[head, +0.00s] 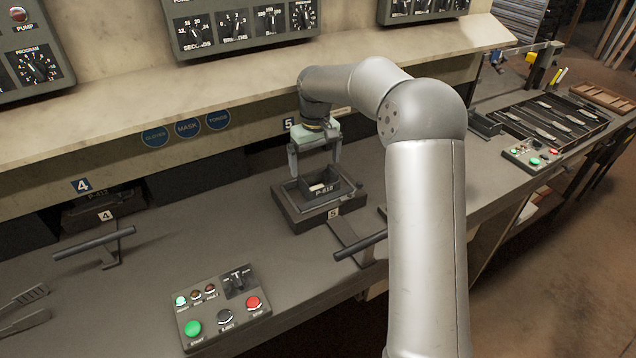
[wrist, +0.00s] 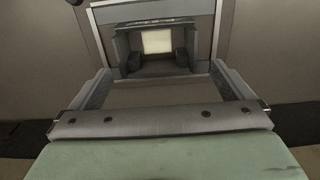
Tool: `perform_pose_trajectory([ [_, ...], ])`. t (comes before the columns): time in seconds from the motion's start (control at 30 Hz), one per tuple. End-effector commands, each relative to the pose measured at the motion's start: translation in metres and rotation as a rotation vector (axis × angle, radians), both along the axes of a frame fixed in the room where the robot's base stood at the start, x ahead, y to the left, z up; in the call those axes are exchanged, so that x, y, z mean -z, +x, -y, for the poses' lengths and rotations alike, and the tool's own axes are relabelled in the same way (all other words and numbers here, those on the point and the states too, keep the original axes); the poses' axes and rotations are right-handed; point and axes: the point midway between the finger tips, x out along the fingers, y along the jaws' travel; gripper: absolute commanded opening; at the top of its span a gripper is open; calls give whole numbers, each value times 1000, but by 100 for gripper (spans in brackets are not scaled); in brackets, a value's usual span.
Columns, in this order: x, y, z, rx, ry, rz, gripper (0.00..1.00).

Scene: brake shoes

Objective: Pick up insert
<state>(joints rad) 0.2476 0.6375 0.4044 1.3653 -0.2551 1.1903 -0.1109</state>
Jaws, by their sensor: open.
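A dark open-topped box marked P-618 (head: 322,192), which looks like the insert, sits on a dark block-like base (head: 298,221) at station 5. A pale patch shows inside it. In the wrist view the box (wrist: 124,54) is ahead at the top, with a bright pale square between two dark blocks. My gripper (head: 315,168) is open and empty above the box, pointing down, its fingers spread to either side. In the wrist view my gripper (wrist: 160,72) has its two fingers apart, with the box beyond them. The exact gap to the box is hard to tell.
A handle (head: 360,245) stands at the front right of the base. A control box with buttons (head: 222,308) lies at the front. A shelf ledge (head: 190,105) overhangs behind. Another handle (head: 95,243) is at station 4.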

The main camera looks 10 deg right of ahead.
Motion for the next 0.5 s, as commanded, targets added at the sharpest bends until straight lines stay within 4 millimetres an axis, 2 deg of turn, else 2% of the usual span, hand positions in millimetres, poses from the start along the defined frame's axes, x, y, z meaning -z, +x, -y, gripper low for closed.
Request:
perform_pose_trajectory([
  [0.17, 10, -1, 1, 1, 1, -1, 100],
  [0.5, 54, -6, 5, -1, 1, -1, 100],
])
